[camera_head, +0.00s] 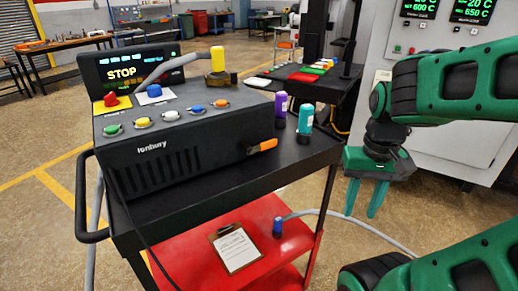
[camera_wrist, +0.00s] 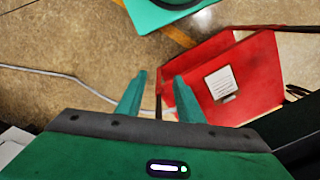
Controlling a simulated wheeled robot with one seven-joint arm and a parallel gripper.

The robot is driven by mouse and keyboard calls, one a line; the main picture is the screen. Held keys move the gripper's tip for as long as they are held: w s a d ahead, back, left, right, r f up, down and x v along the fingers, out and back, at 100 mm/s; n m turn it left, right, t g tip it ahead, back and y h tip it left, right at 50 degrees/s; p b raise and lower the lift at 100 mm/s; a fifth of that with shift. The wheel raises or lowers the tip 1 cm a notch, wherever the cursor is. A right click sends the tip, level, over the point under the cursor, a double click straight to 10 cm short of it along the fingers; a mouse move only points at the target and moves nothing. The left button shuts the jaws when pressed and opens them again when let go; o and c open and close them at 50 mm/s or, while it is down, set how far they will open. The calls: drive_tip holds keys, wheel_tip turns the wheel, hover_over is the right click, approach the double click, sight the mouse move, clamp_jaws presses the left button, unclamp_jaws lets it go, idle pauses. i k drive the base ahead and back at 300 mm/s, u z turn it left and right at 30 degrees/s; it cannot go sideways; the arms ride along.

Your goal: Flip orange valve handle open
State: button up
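The orange valve handle (camera_head: 264,146) sticks out low on the right end of the dark box marked "Ionbury" (camera_head: 155,148), which stands on a black cart top. It points to the right and slightly up. My gripper (camera_head: 364,206) is to the right of the cart, lower than the handle and apart from it. Its two green fingers point down and are spread with nothing between them. The fingers also show in the wrist view (camera_wrist: 160,84), above the floor beside the red lower shelf. The handle is not in the wrist view.
The black cart top (camera_head: 215,203) carries purple (camera_head: 280,108) and teal (camera_head: 305,119) bottles near the handle. A clipboard (camera_head: 236,250) and a blue-capped item (camera_head: 278,227) are on the red shelf (camera_head: 190,248). A hose (camera_head: 375,231) runs rightward. A grey cabinet (camera_head: 440,150) stands behind my arm.

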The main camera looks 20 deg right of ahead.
sight(270, 144)
drive_tip(key=z, duration=0.6)
drive_tip(key=k, duration=1.65)
drive_tip(key=u, duration=1.1)
drive_tip(key=i, duration=1)
drive_tip(key=z, duration=0.1)
